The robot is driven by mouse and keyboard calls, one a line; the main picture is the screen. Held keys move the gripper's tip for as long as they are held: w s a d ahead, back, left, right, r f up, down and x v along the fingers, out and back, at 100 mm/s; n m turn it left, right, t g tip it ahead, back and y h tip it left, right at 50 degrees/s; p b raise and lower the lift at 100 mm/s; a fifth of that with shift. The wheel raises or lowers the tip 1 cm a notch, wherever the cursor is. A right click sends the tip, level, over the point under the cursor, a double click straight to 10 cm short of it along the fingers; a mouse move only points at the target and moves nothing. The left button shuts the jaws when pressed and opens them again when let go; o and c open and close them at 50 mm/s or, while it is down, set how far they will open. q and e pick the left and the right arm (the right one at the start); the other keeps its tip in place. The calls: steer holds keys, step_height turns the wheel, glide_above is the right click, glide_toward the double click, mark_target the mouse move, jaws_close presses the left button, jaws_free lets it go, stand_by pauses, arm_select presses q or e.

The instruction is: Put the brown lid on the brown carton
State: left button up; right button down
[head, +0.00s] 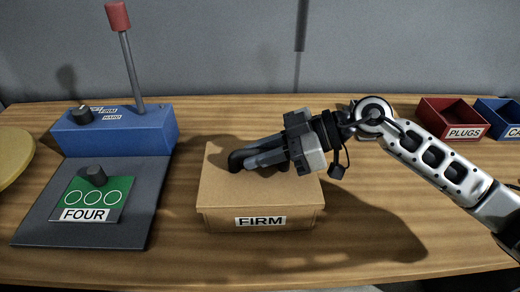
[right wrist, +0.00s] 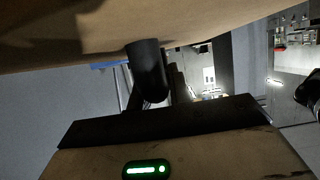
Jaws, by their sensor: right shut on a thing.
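The brown carton (head: 225,222) stands on the wooden table in the middle of the head view, with a FIRM label on its front. The brown lid (head: 222,188) lies level over the carton's top, its edge lined up with the walls. I cannot tell whether a thin gap remains. My right gripper (head: 248,160) comes in from the right, low over the lid, and is shut on the lid's dark knob, mostly hidden by the fingers. In the right wrist view the lid (right wrist: 90,40) fills the top, beside a dark rounded part. My left gripper is not in view.
A blue device (head: 120,132) with a red-topped lever (head: 118,18) and a dark plate (head: 128,215) with a FOUR panel stands left. A red PLUGS bin (head: 463,132) and a blue bin (head: 510,135) stand at the back right. The table front right is clear.

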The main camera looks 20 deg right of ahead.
steer(key=shift+f, duration=0.15)
steer(key=c, duration=1.2)
jaws_free()
arm_select(q)
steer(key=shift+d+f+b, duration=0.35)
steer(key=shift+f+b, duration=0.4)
steer(key=shift+b, duration=1.05)
arm_select(e)
steer(key=v, duration=1.6)
